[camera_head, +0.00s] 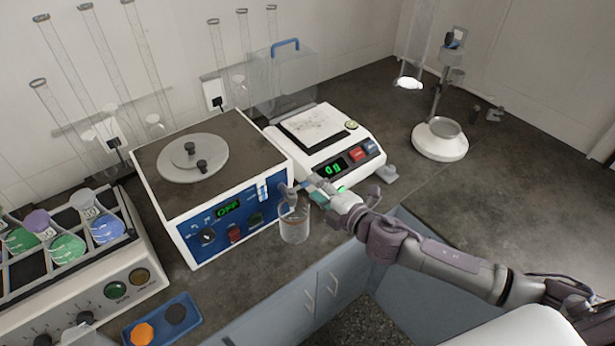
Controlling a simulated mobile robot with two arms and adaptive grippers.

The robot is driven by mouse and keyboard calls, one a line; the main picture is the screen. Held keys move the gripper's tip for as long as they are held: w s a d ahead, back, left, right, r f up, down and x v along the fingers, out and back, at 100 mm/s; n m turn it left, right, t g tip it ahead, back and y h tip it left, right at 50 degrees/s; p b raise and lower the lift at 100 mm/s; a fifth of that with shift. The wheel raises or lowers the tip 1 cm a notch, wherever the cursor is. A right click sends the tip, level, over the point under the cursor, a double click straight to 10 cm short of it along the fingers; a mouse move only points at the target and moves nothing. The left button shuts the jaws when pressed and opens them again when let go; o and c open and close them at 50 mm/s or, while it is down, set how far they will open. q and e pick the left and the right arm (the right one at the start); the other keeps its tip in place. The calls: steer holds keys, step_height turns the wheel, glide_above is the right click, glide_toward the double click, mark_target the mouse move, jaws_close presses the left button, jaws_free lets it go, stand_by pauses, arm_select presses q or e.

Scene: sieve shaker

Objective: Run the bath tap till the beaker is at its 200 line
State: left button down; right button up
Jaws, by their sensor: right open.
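The water bath (212,200) is a box with a blue front panel, a lit green display and a round lid on top. Its tap (287,190) sticks out low at the front right corner. A clear glass beaker (294,226) stands upright below the tap.
A balance (327,143) with a green display stands behind the right gripper. A shaker rack of coloured flasks (67,246) is at the left, with a blue tray (161,322) at the front. A white-based stand (440,140) is at the back right. The bench edge runs close to the beaker.

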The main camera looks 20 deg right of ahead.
mark_target(307, 182)
steer(key=shift+x, duration=2.1)
steer(key=shift+s, duration=0.1)
jaws_close()
